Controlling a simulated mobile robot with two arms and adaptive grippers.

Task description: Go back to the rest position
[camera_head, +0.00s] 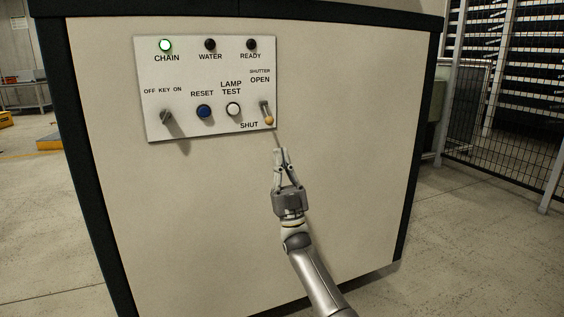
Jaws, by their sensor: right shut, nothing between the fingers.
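My right gripper (281,152) is shut and empty. It points up in front of the beige cabinet (180,220), just below the lower right corner of the control panel (180,75). The shutter lever (267,113) has a tan knob and points down toward the SHUT label; it stands a little above and left of my right fingertips, apart from them in the picture. My right arm comes in from the bottom. My left gripper is not in view.
The panel has a green lit CHAIN lamp (165,45), dark WATER (210,45) and READY (251,44) lamps, a key switch (167,117), a blue RESET button (204,111) and a white LAMP TEST button (233,109). A mesh fence (500,110) stands at right.

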